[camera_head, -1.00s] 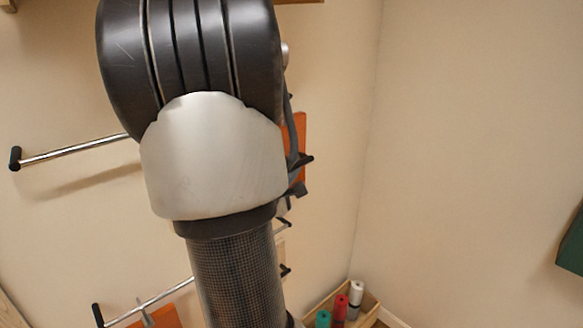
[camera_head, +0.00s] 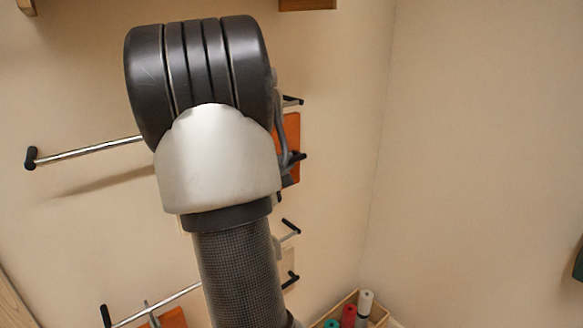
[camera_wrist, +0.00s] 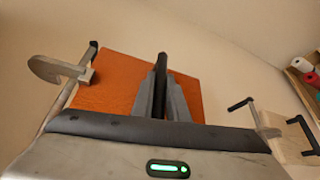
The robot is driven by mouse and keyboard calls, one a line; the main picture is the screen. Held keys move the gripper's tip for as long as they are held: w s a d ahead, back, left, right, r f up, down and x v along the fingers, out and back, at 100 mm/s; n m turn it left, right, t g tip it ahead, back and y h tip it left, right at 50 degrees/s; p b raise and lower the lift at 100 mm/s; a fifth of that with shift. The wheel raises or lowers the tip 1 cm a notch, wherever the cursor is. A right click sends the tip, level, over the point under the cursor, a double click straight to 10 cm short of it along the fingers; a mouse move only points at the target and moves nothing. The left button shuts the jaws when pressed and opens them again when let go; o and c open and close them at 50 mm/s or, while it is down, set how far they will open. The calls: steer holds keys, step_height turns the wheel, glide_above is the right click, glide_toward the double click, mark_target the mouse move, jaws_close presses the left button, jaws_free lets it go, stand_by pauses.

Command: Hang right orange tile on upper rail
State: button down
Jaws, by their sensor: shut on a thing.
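An orange tile (camera_wrist: 115,80) fills the middle of the wrist view. My gripper (camera_wrist: 160,95) is shut on the tile's black handle. A grey hook (camera_wrist: 55,70) stands out at the tile's left edge, close to the upper rail (camera_wrist: 67,92). I cannot tell whether the hook bears on the rail. In the head view, part of the held tile (camera_head: 291,135) shows right of my arm, near the right end of the upper rail (camera_head: 90,151). My arm hides the middle of that rail and most of the gripper.
A lower rail (camera_head: 160,303) carries another orange tile (camera_head: 173,318) at its left. A pale tile (camera_wrist: 293,133) with a hook hangs lower right in the wrist view. A wooden box (camera_head: 378,316) with coloured rolls stands in the corner. The right wall is bare nearby.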

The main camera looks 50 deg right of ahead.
steer(key=shift+w+d+f+b, duration=0.15)
steer(key=shift+w+f+b, duration=0.35)
steer(key=shift+f, duration=0.2)
steer(key=shift+w+d+f+b, duration=0.1)
steer(key=shift+w+f+b, duration=0.3)
steer(key=shift+f, duration=0.25)
steer(key=c, duration=1.7)
jaws_free()
steer(key=shift+o, duration=0.2)
steer(key=shift+f, duration=0.1)
steer(key=shift+a, duration=0.1)
steer(key=v, duration=1.7)
steer(key=shift+p, duration=0.45)
steer(key=shift+a, duration=0.15)
